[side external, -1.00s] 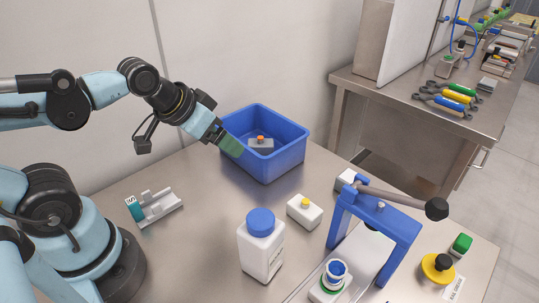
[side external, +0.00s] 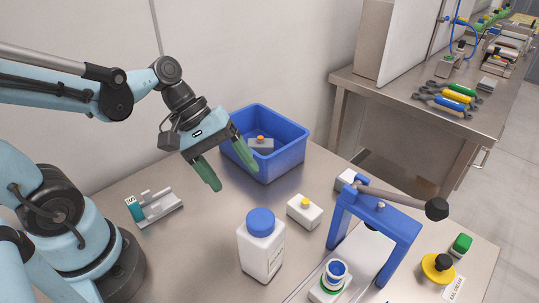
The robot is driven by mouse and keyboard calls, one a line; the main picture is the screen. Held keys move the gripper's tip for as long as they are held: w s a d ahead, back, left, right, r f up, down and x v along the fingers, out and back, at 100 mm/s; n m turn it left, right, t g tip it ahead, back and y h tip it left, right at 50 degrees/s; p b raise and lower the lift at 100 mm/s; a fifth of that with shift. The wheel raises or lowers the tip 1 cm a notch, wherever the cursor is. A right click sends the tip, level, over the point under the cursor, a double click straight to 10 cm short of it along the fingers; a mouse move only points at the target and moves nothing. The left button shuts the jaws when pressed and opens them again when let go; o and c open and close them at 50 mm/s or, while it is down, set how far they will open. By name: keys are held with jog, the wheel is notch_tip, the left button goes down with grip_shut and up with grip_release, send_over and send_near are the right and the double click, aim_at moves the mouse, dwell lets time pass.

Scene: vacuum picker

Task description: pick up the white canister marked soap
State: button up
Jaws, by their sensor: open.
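A white canister (side external: 261,255) with a blue screw lid stands upright on the steel table in the front middle. Its side label is turned mostly away, and I cannot read it. My gripper (side external: 231,180) hangs above the table, behind and to the left of the canister in the picture. Its two green fingers are spread apart and empty, pointing down and to the right. The fingers are clear of the canister, and the right finger overlaps the near wall of the blue bin in the picture.
A blue bin (side external: 287,167) holding a grey block with an orange knob stands behind. A white block with a yellow knob (side external: 304,212) lies right of the canister. A blue press frame (side external: 402,232) with a lever stands further right. A small grey holder (side external: 158,210) is at left.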

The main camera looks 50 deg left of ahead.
aim_at(260, 218)
jog(key=shift+s+d+r+n+g+h, duration=0.2)
jog(key=shift+s+d+n+g+h, duration=0.45)
jog(key=shift+d+n+h, duration=0.8)
jog(key=shift+s+d+r+n+g+h, duration=0.15)
jog(key=shift+s+d+n+g+h, duration=0.6)
jog(key=shift+d, duration=1.25)
jog(key=shift+s+d+r+n+g+h, duration=0.3)
jog(key=shift+d+n+g+h, duration=0.4)
jog(key=shift+d+n+h, duration=0.75)
jog(key=shift+d+m, duration=0.25)
grip_shut()
